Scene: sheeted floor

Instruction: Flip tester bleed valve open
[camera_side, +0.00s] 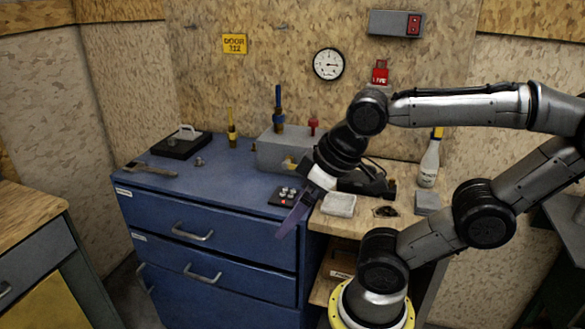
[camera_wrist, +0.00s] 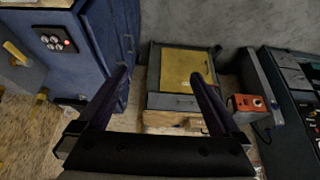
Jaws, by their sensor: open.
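A pale grey box (camera_side: 280,152), which may be the tester, sits at the back of the blue cabinet top. A blue-handled upright fitting (camera_side: 278,108) rises at its back, a small red fitting (camera_side: 313,126) is at its right, and a yellow part (camera_side: 290,163) is low on its front. I cannot tell which is the bleed valve. My gripper (camera_side: 287,226) points down in front of the cabinet's front edge, apart from these fittings. In the wrist view my gripper (camera_wrist: 162,84) is open, with nothing between its two dark purple fingers.
A button panel (camera_side: 283,196) with a red light sits near the cabinet's front edge. A yellow-handled upright fitting (camera_side: 231,128) stands left of the box. A white bottle (camera_side: 429,165) and a pale tray (camera_side: 339,205) are on the wooden bench.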

